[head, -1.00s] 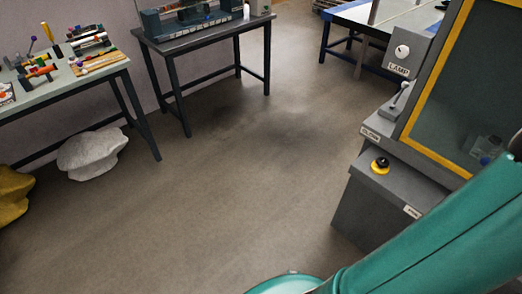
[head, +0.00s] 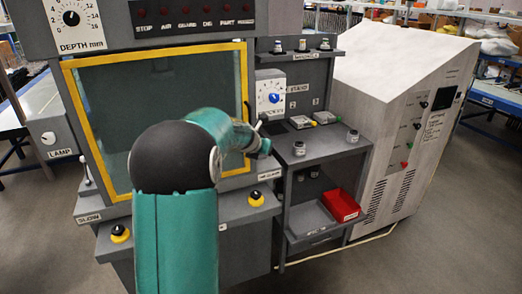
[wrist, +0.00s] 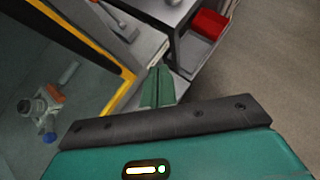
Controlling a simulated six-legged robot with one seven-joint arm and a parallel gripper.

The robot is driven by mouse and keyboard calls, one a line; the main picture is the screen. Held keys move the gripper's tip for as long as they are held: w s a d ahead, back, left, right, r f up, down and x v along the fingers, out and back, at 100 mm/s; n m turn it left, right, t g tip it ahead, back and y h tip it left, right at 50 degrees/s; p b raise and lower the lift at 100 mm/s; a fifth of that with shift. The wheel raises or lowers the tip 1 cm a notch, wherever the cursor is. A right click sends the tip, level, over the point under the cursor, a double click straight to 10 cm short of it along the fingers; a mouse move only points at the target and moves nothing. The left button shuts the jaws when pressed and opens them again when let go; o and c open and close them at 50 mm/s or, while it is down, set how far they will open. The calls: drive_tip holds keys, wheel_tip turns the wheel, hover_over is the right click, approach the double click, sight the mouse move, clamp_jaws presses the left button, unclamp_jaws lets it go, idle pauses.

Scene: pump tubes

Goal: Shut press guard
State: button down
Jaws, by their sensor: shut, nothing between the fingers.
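The press guard (head: 160,58) is a dark, see-through panel in a yellow frame on the front of the grey press. A dark upright handle (head: 246,112) is at its right edge. I cannot tell whether the guard is fully closed or slightly ajar. My arm hides its lower right part. My gripper (wrist: 157,88) is shut and empty; its green fingers are just right of the guard's yellow frame corner (wrist: 124,76) in the wrist view. Contact with the frame cannot be told. Blurry small parts (wrist: 42,106) show behind the panel.
A side shelf unit (head: 325,165) with small weights and a red bin (head: 341,205) stands right of the press. A large pale cabinet (head: 405,110) is beyond it. Yellow-black buttons (head: 120,233) sit on the lower ledge. Floor is clear at the far right.

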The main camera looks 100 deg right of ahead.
drive_tip(key=s+a+r, duration=0.2)
drive_tip(key=a+r, duration=0.4)
drive_tip(key=shift+s+a+r, duration=0.15)
drive_tip(key=shift+s+a, duration=0.2)
drive_tip(key=shift+a, duration=0.05)
drive_tip(key=shift+w, duration=0.1)
